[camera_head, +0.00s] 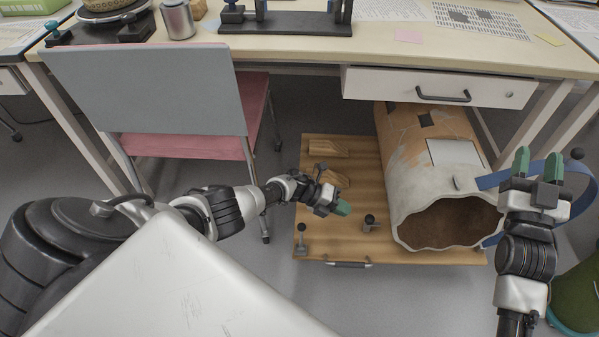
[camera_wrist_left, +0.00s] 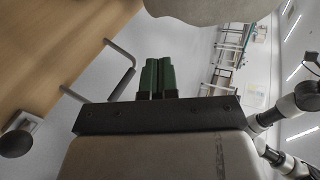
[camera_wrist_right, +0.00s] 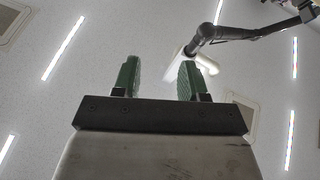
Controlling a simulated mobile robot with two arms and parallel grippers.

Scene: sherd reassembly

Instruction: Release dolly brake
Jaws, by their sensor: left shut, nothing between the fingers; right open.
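The wooden dolly (camera_head: 340,240) stands on the floor under the desk, with a bar handle (camera_head: 347,264) on its front edge. A small post with a black knob (camera_head: 301,240) is at its front left corner; a black knob also shows in the left wrist view (camera_wrist_left: 15,144). A second short post (camera_head: 369,223) stands by the vessel; I cannot tell which is the brake. My left gripper (camera_head: 342,208) is shut and empty above the dolly, apart from both posts. The left wrist view shows its green fingers (camera_wrist_left: 157,78) together. My right gripper (camera_head: 537,165) is open, empty and pointing up at the right.
A large broken clay vessel (camera_head: 440,195) lies on the dolly's right side, with a blue strap (camera_head: 491,181) near it. Wooden wedges (camera_head: 328,147) sit at the dolly's back. A chair (camera_head: 150,90) stands left. The desk drawer (camera_head: 437,88) is above. Floor in front is clear.

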